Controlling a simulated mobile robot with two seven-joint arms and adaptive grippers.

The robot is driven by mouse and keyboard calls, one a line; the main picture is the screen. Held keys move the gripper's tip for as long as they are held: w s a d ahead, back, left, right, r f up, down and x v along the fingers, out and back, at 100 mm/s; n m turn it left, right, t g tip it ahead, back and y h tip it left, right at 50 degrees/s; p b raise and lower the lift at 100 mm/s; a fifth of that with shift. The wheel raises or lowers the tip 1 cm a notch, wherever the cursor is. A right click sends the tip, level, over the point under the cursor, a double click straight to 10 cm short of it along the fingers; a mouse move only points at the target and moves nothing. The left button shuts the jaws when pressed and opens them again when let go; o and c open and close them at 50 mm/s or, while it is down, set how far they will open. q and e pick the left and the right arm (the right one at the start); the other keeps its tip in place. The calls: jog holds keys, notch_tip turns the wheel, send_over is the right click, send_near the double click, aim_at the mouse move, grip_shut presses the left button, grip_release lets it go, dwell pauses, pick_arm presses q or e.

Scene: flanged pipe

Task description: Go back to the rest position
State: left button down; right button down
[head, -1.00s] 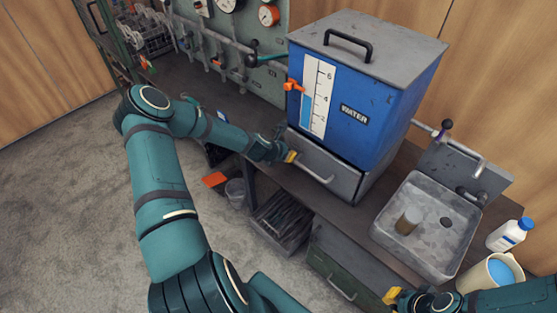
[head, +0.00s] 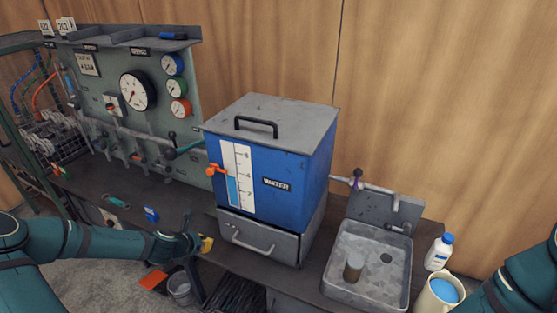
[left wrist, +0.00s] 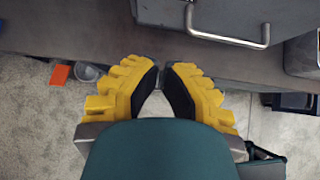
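My left gripper (head: 206,244) is in front of the grey drawer under the blue water tank, low at the left of the head view. In the left wrist view its yellow ribbed fingers (left wrist: 161,72) show a gap between their dark pads, narrow at the tips, with nothing held. The gripper is apart from the drawer handle (left wrist: 228,35), which is above it in that view. My right arm enters at the lower right edge of the head view; its gripper is out of view.
The blue water tank (head: 285,160) stands on the bench, with a gauge panel (head: 140,90) to its left. A metal sink (head: 350,290), white bottle (head: 439,252) and cup of blue liquid (head: 428,302) are at right. An orange item (head: 153,280) and bucket (head: 180,289) are below the bench.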

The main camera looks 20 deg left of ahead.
pick_arm(q)
jog(key=s+d+f+m+g+h, duration=0.2)
jog(key=d+m, duration=0.5)
jog(key=d, duration=0.3)
jog(key=s+d+f+m+g+h, duration=0.1)
jog(key=d+f+m, duration=0.1)
jog(key=d+m, duration=0.7)
jog(key=s+d+m+g, duration=0.4)
jog(key=s+d+m, duration=0.9)
jog(key=m, duration=0.4)
jog(key=shift+f, duration=0.3)
jog(key=shift+s+d, duration=0.1)
